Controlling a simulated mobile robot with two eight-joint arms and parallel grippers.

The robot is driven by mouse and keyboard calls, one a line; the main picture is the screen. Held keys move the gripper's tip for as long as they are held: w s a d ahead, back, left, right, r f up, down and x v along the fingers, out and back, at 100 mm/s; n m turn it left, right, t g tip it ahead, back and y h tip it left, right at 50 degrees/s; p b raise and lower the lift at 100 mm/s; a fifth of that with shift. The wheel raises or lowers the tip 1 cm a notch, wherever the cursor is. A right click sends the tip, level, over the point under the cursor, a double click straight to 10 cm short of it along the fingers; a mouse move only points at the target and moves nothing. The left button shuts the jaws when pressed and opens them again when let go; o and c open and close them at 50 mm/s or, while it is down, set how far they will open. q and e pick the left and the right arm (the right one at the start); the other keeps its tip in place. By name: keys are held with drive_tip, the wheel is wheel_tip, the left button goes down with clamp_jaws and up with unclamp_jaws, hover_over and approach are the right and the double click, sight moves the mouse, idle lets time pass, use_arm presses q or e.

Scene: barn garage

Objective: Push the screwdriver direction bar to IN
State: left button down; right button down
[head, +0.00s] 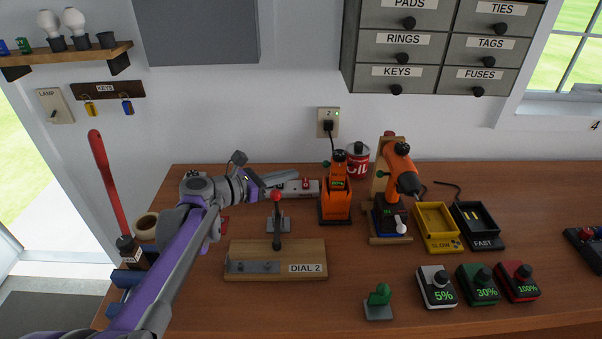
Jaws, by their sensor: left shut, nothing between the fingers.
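An orange power driver (396,165) stands in a wooden stand (376,195) right of centre on the bench, with its dark nose to the right. I cannot clearly make out a direction bar or an IN mark on it. My left gripper (266,186) is shut and empty. It is at the back of the bench, left of the driver, near a grey-white tool-like item (297,187) with a red part. I cannot tell whether it touches that item. My right gripper is not in view.
An orange charger-like block (335,200) stands between my left gripper and the driver. A red-knobbed lever (277,220) on the DIAL 2 board (305,255) stands in front. Yellow SLOW (437,245) and black FAST (486,243) trays lie right.

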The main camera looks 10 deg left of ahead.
use_arm(q)
drive_tip(key=v, duration=0.4)
drive_tip(key=shift+s+a+r, duration=0.15)
drive_tip(key=shift+s, duration=0.1)
idle(0.3)
